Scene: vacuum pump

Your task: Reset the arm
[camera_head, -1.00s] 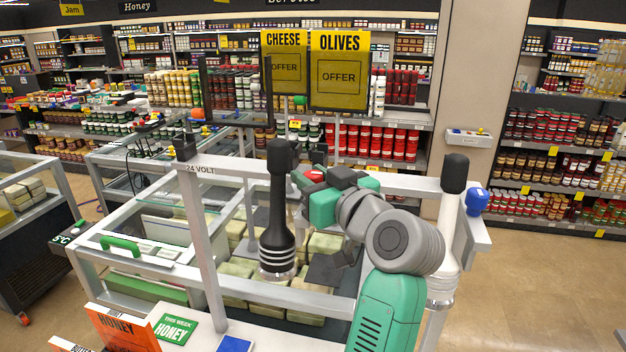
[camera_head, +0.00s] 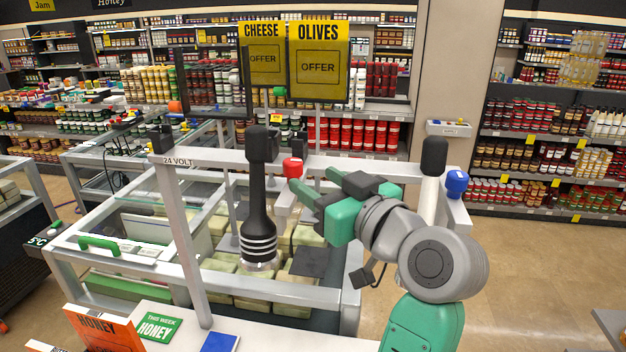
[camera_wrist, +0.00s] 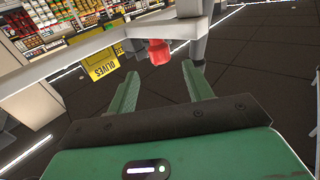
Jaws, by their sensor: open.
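My gripper (camera_head: 310,178) is open and empty, its two green fingers pointing left and away toward the white rail of the cheese case. A red knob (camera_head: 292,168) sits on the rail just beyond the fingertips. In the wrist view, the red knob (camera_wrist: 159,52) shows ahead of the gap between the spread fingers (camera_wrist: 160,72), apart from them. A black pump-like body (camera_head: 258,205) with silver rings stands upright left of my gripper. My green and grey arm comes up from the lower right.
The white-framed case (camera_head: 190,300) holds wrapped cheese blocks (camera_head: 275,290). Yellow cheese and olives signs (camera_head: 318,65) rise behind the rail. Open floor (camera_head: 540,260) lies at the right.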

